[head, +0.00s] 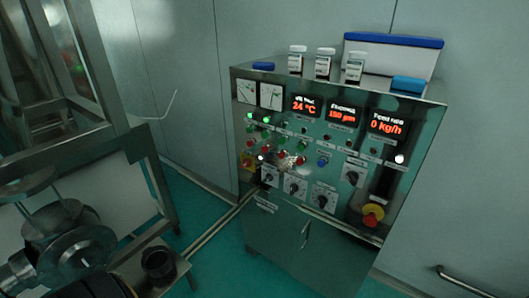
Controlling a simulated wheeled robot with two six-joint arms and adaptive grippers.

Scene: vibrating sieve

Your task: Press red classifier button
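The grey control cabinet (285,228) stands right of centre in the head view, with its sloped panel facing me. Small red buttons sit in a row on the panel's left half, one at the left (267,149) and another farther right (300,160). Green buttons or lamps (266,119) show above them. The small labels are too blurred to read, so I cannot tell which red button is the classifier one. A larger red mushroom button (372,214) on a yellow base is at the lower right. Neither of my grippers can be made out.
Several dark knobs (322,201) and lit red displays (386,127) are on the panel. Jars (325,64) and a blue-lidded white box (392,56) stand on the cabinet top. A metal frame (90,150) and flanged machinery (75,250) fill the left. Green floor (190,205) lies between.

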